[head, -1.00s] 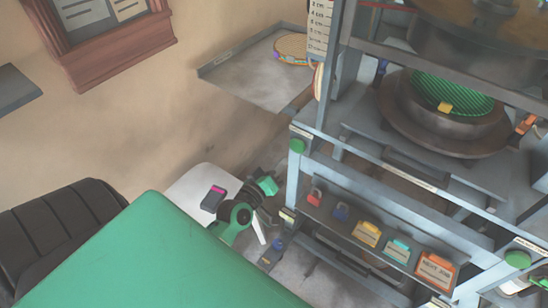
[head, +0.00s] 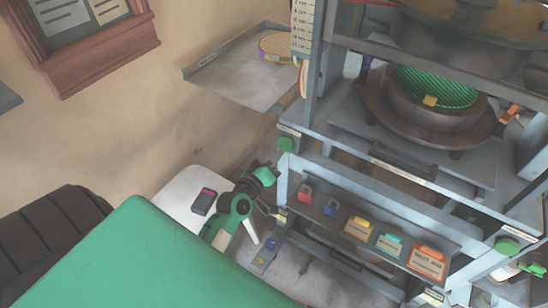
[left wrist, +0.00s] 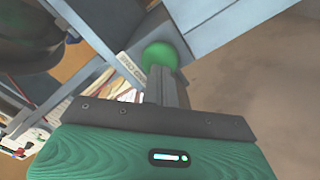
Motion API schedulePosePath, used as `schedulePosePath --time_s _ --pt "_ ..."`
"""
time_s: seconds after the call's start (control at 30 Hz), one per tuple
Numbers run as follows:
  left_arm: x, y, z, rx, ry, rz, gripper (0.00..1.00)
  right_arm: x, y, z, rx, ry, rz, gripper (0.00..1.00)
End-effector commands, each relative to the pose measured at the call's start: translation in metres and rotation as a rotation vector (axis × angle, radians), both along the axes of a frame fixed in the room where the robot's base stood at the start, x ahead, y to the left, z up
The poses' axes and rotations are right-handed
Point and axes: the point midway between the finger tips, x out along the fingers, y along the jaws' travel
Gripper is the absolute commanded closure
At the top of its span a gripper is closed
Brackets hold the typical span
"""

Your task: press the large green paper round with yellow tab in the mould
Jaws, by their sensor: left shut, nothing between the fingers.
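The large green paper round (head: 450,88) with its yellow tab (head: 430,100) lies in the round dark mould (head: 400,104) on the press bed. The heavy upper die (head: 450,42) hangs above it with a gap. My left gripper (left wrist: 165,85) is shut and empty. In the left wrist view its fingers point at the press's left green button (left wrist: 160,54), very close; I cannot tell whether they touch. That button (head: 285,144) also shows in the head view. The right green button (head: 508,245) is at the lower right. Part of my right gripper (head: 534,268) shows beside it; its fingers are unclear.
Several coloured labelled blocks, one orange (head: 427,261), line the press's front shelf. A wall tray (head: 235,80) holds a tan round (head: 278,46). A dark device with a pink edge (head: 204,202) lies on a white surface. The press's grey frame surrounds the mould.

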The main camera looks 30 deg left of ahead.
Motion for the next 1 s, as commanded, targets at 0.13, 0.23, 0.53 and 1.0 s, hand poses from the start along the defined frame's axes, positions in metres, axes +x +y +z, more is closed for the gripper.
schedulePosePath --time_s 0.13,0.23,0.53,1.0 --pt "0.004 0.000 0.000 0.000 0.000 0.000 1.00 0.000 0.000 0.001 0.000 -0.001 0.000 1.00" --pt "0.007 0.000 0.001 0.000 -0.001 0.000 1.00 0.000 0.000 0.002 0.000 -0.001 0.000 1.00" --pt "0.014 0.000 0.000 0.000 0.000 0.000 1.00 0.000 0.000 0.004 0.000 -0.001 0.000 1.00" --pt "0.022 0.000 0.000 0.000 0.000 0.000 1.00 0.000 0.000 0.005 0.000 -0.001 0.000 1.00"
